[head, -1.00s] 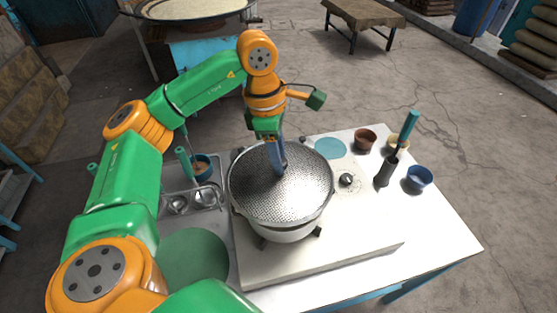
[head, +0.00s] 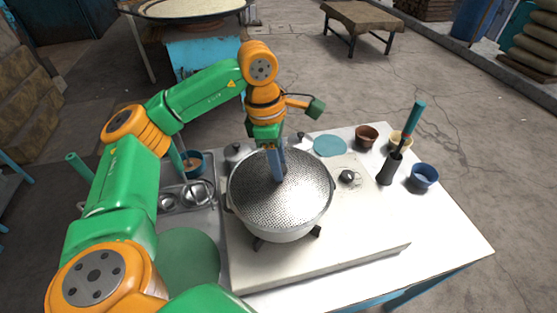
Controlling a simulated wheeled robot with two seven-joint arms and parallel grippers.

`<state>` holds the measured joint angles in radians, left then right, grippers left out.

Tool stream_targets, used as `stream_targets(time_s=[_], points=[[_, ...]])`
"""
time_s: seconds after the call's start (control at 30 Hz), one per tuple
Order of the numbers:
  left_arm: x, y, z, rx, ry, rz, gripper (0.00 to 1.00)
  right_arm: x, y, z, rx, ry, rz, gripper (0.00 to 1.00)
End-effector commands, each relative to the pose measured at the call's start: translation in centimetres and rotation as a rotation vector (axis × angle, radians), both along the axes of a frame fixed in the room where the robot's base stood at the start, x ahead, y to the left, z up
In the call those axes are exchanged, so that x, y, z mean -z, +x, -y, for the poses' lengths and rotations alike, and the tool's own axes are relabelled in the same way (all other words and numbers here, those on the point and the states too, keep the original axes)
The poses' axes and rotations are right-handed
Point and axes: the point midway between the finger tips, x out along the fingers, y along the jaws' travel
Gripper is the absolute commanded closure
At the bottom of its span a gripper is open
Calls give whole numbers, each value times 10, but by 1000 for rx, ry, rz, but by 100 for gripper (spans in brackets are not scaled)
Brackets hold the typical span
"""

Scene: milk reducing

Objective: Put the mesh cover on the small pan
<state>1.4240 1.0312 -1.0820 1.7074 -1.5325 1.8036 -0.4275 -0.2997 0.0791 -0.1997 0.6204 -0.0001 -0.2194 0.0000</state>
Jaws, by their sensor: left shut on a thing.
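The mesh cover (head: 300,195) is a round, perforated metal disc. It lies over the mouth of the small pan (head: 280,232), which has pale sides and stands on the stove. The cover looks roughly level and hides the pan's inside. I cannot tell if it rests fully on the rim all round. My left gripper (head: 277,177) points down from above and is shut on the mesh cover near its middle. The fingertips hide the gripped part. My right gripper is not in view.
The stove's white slab (head: 330,255) has free room in front of the pan. To the right are a knob (head: 347,177), a dark utensil holder (head: 390,168), a blue bowl (head: 423,176) and a brown bowl (head: 366,136). A metal tray with small bowls (head: 195,193) is at left.

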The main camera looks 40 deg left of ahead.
Motion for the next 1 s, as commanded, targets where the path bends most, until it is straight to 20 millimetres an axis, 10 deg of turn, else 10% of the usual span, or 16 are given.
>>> stream_targets(time_s=[0.8,0.83,1.0], points=[[12,0,0,0,-1,0,100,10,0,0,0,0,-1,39],[12,0,0,0,0,1,59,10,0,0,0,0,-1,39],[11,0,0,0,-1,0,27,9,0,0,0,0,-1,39]])
